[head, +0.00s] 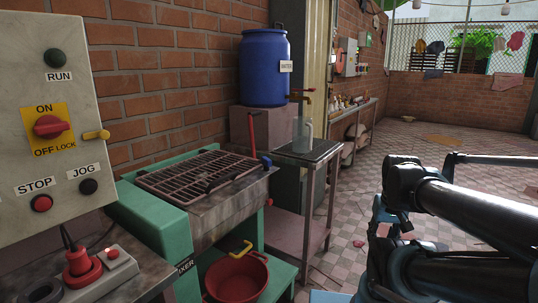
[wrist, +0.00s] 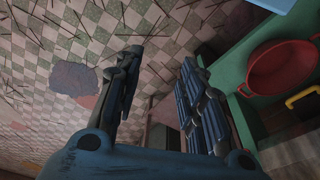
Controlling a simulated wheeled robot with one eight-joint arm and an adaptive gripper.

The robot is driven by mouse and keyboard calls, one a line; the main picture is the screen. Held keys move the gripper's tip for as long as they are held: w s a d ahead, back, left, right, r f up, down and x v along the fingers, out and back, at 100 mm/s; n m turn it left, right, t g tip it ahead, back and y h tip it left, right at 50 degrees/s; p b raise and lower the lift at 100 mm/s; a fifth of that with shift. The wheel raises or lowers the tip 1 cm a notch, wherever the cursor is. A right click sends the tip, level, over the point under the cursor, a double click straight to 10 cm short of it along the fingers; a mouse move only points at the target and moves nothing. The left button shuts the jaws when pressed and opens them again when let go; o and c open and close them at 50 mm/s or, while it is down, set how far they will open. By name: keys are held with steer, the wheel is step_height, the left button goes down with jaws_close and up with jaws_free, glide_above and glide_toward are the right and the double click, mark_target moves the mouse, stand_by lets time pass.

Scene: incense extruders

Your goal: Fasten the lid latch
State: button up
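The mixer (head: 158,212) is a green and grey machine at left centre in the head view. Its dark barred lid (head: 190,172) lies flat over the trough, with a black bar handle (head: 222,181) near the front edge. A blue-tipped lever (head: 265,161) sits at the lid's right end, and a red upright lever (head: 252,128) stands behind it. I cannot tell which part is the latch, or whether it is fastened. In the wrist view my gripper (wrist: 160,88) is open and empty, its fingers apart above the tiled floor. It is away from the lid.
A control panel (head: 45,110) stands at left. A metal side table (head: 300,158) bears a clear jug.

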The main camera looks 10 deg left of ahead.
steer(key=shift+w+d, duration=0.1)
steer(key=shift+w, duration=0.35)
steer(key=shift+r, duration=0.1)
steer(key=w+a+r+n, duration=0.1)
steer(key=w+a+r, duration=0.25)
steer(key=r, duration=0.25)
steer(key=w+a+r+n, duration=0.1)
steer(key=w+a+r, duration=0.1)
steer(key=w+r, duration=0.35)
step_height(320, 180, up, 19)
steer(key=n+g, duration=0.2)
steer(key=n, duration=0.4)
glide_above(267, 158)
step_height(267, 158, down, 16)
steer(key=shift+a+r, duration=0.1)
